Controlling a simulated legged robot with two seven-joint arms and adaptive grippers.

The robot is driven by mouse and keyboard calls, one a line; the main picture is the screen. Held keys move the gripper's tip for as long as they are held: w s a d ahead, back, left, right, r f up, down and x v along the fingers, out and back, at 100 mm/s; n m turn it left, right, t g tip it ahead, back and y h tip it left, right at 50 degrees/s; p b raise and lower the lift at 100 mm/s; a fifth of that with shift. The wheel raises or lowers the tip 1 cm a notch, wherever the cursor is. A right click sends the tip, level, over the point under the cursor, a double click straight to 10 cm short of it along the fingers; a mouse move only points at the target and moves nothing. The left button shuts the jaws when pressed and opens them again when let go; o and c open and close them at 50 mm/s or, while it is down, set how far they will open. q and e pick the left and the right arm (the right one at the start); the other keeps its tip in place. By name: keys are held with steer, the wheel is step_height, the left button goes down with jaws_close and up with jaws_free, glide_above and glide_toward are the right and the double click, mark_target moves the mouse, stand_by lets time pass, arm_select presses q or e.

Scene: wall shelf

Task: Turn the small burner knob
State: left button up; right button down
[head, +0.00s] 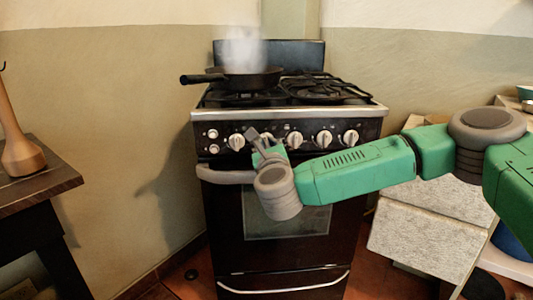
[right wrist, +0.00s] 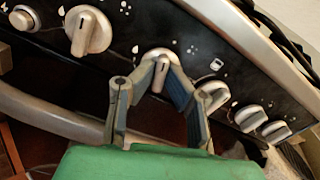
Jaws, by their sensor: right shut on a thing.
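The black stove's front panel (head: 375,127) carries a row of pale knobs. My right gripper (head: 262,134) is at this panel, just right of the leftmost large knob (head: 236,141), and hides the knob behind it in the head view. In the right wrist view, the fingers of my right gripper (right wrist: 158,58) are closed around a small pale knob (right wrist: 161,72) with a dark pointer line. The large knob (right wrist: 88,30) shows up and left of it there. My left gripper is not in view.
A black pan (head: 250,79) with steam above it sits on the left rear of the stove top. Other knobs (head: 323,138) are close to the right of the gripper. The oven handle (head: 225,175) runs just below. A wooden table (head: 45,185) stands at the left.

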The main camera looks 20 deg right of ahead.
steer(key=shift+s+f+m+b, duration=0.1)
steer(key=shift+f+m+b, duration=0.2)
steer(key=shift+m+b, duration=0.45)
steer(key=shift+f+m+b, duration=0.25)
steer(key=shift+m+b, duration=0.2)
steer(key=shift+m, duration=0.5)
steer(key=c, duration=1.8)
jaws_free()
steer(key=shift+c, duration=0.2)
steer(key=shift+o, duration=1.1)
steer(key=shift+r, duration=0.3)
steer(key=shift+s, duration=0.1)
steer(key=s+a, duration=0.2)
steer(key=s, duration=0.9)
steer(key=shift+s+a, duration=0.15)
